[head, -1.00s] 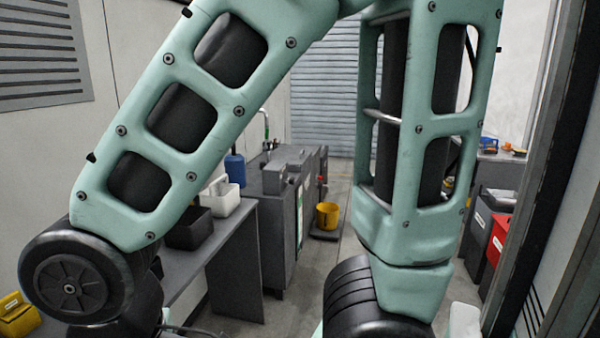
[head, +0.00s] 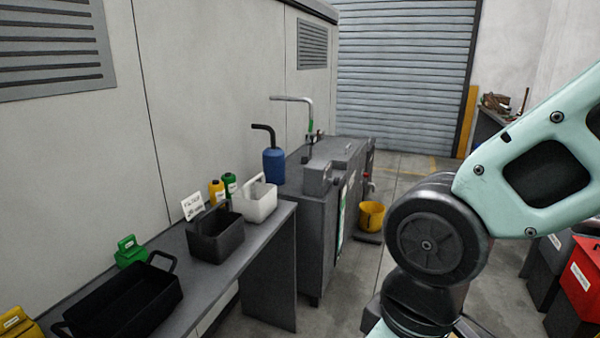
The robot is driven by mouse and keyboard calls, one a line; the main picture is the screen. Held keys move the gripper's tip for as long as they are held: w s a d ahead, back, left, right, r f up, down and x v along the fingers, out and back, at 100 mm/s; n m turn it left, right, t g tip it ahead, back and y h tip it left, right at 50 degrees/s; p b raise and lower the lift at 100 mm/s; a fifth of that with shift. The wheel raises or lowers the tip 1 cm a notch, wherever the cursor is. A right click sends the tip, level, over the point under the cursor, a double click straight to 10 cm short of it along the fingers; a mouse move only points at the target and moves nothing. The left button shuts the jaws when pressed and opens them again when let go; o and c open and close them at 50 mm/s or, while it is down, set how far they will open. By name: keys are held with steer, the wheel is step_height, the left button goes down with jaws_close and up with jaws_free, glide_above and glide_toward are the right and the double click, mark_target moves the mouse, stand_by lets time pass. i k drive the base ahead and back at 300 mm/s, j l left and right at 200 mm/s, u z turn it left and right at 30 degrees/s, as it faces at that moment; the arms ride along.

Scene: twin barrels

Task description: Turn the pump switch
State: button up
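A grey machine cabinet (head: 314,235) stands past the end of the bench, with a small grey box (head: 318,177) on its top front edge. I cannot make out which part of it, if any, is the pump switch. A curved pipe with a green section (head: 310,115) rises behind the box. A blue container with a black spout (head: 273,166) stands at the cabinet's near left. My arm fills the right side of the head view, to the right of the cabinet and nearer to me. My gripper is not in the picture.
A grey bench (head: 245,245) along the left wall carries a black tray (head: 125,305), a dark caddy (head: 216,238), a white caddy (head: 255,205) and small bottles. Red and dark bins stand at right. Floor shows between cabinet and arm.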

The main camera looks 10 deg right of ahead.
mark_target(336, 181)
steer(key=i+l, duration=0.45)
steer(key=i+l+u, duration=0.1)
steer(key=i+l, duration=0.35)
steer(key=l, duration=0.15)
steer(key=i+l, duration=0.4)
steer(key=i+l+u, duration=0.1)
steer(key=i+l, duration=0.35)
steer(key=l, duration=0.2)
steer(key=i+l, duration=0.4)
steer(key=l, duration=0.2)
